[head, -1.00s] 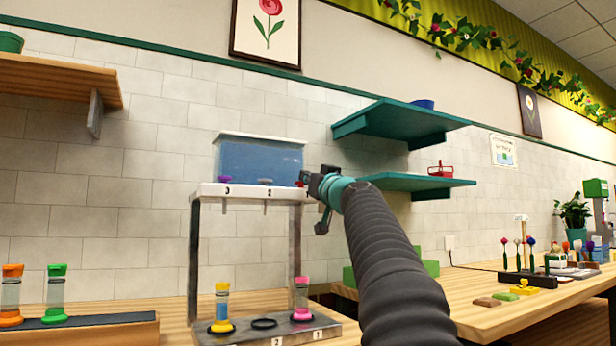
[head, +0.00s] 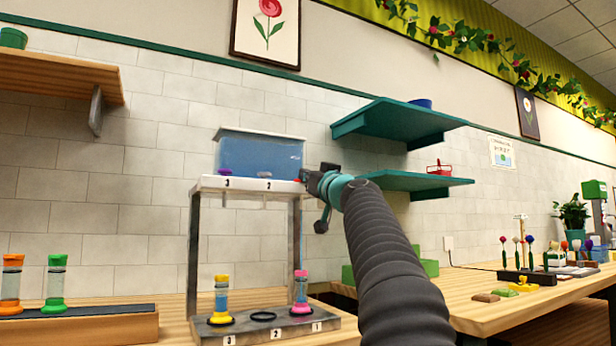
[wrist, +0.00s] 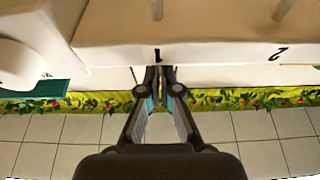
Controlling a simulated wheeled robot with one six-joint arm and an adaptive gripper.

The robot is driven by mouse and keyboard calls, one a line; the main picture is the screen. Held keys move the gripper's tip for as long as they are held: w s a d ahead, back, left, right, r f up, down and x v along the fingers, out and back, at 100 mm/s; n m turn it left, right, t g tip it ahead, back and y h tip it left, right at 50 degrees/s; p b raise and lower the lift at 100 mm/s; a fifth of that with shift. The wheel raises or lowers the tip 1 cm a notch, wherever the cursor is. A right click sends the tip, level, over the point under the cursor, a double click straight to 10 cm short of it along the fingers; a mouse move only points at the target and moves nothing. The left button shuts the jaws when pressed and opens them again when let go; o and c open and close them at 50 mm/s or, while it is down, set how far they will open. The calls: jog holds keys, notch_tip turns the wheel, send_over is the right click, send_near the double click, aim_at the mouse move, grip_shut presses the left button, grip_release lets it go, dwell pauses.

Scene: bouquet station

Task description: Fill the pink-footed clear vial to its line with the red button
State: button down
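The pink-footed vial (head: 301,292) stands upright in the base at place 1, under the dispenser. Its body is small in the head view, and I cannot read its level or line. The red button (head: 298,181) is at the right end of the white dispenser shelf (head: 245,187), partly hidden by my gripper. My gripper (head: 305,177) is at that end, touching or very near the button; I cannot tell which. In the wrist view my gripper's fingers (wrist: 161,76) meet, with nothing seen between them, beside the shelf edge marked 1 (wrist: 157,54). The button is not visible there.
A blue tank (head: 260,155) sits on the dispenser. A yellow-footed vial (head: 221,300) with blue liquid stands at place 3. The ring (head: 263,316) at place 2 is empty. Orange (head: 12,285) and green (head: 55,284) vials stand left. Teal shelves (head: 400,125) are right of my gripper.

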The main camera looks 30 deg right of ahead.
jog(key=shift+w+d+f+p, duration=0.15)
jog(key=shift+w+p, duration=0.25)
notch_tip(320, 180, up, 4)
jog(key=p, duration=0.3)
jog(key=b+v, duration=0.6)
jog(key=v, duration=0.4)
jog(key=shift+s+r+b, duration=0.25)
jog(key=shift+s+b, duration=0.05)
jog(key=shift+s, duration=0.15)
dwell(2.0)
jog(key=shift+a, duration=0.2)
